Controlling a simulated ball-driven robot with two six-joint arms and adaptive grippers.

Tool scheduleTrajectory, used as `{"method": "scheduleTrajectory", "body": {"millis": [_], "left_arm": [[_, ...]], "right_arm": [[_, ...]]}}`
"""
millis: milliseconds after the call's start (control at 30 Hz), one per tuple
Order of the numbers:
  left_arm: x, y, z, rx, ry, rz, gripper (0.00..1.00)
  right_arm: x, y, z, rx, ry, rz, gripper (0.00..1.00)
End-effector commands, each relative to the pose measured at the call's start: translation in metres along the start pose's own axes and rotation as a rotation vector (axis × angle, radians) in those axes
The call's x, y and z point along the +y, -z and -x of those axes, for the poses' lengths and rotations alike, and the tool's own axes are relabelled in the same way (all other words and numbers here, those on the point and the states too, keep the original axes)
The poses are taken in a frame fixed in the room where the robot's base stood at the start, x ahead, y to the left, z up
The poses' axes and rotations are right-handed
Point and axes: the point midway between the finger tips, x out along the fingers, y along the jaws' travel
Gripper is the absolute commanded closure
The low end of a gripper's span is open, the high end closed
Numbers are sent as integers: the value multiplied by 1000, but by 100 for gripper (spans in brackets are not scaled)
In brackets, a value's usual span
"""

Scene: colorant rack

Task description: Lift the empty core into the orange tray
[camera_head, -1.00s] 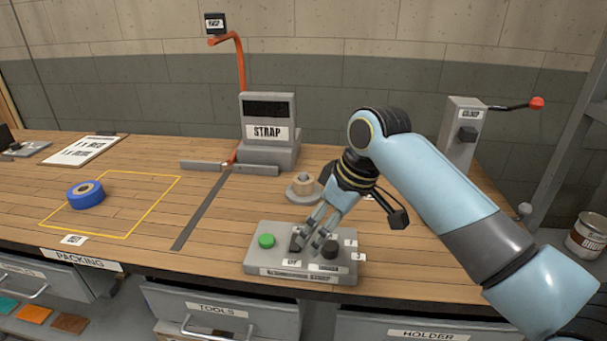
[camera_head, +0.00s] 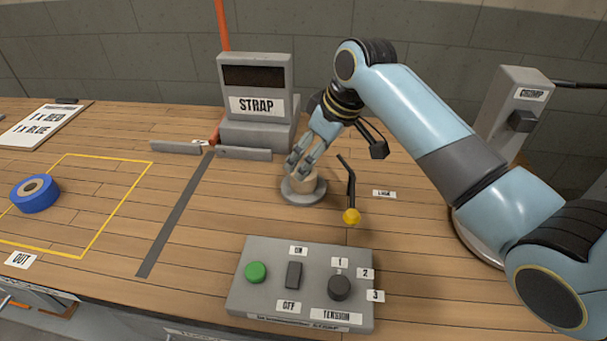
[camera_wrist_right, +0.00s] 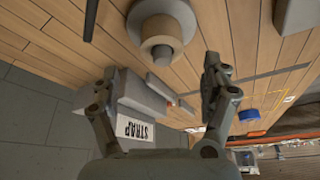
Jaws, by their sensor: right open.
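The tan core (camera_head: 309,181) sits on a round grey spindle base (camera_head: 303,196) in the middle of the bench. In the right wrist view the core (camera_wrist_right: 160,40) shows at the top, beyond my fingertips. My right gripper (camera_head: 298,163) is open and empty; in the head view its fingers overlap the core's upper left. In the right wrist view the two fingers (camera_wrist_right: 160,80) are spread wide, apart from the core. I cannot clearly make out the orange tray; a small orange strip shows at the right wrist view's lower right. My left gripper is not in view.
A grey control box (camera_head: 270,308) stands at the front. A yellow-knobbed lever (camera_head: 351,216) rises just right of the core. The STRAP machine (camera_head: 256,79) stands behind it. A blue roll (camera_head: 33,193) lies at left; bench between is mostly clear.

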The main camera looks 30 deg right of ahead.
Motion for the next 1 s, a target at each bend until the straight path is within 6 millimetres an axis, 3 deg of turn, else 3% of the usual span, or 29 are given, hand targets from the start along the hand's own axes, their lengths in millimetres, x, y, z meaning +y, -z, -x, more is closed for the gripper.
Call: {"method": "scheduleTrajectory", "body": {"millis": [167, 500, 767, 1000], "left_arm": [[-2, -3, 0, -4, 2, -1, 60], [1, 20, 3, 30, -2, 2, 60], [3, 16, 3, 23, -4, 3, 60], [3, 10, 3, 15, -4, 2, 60]], "right_arm": [[-1, 0, -15, 0, 0, 1, 19], [-4, -6, -60, -1, 0, 0, 19], [-4, -6, -63, 1, -1, 2, 19], [-4, -6, -63, 1, -1, 1, 51]]}}
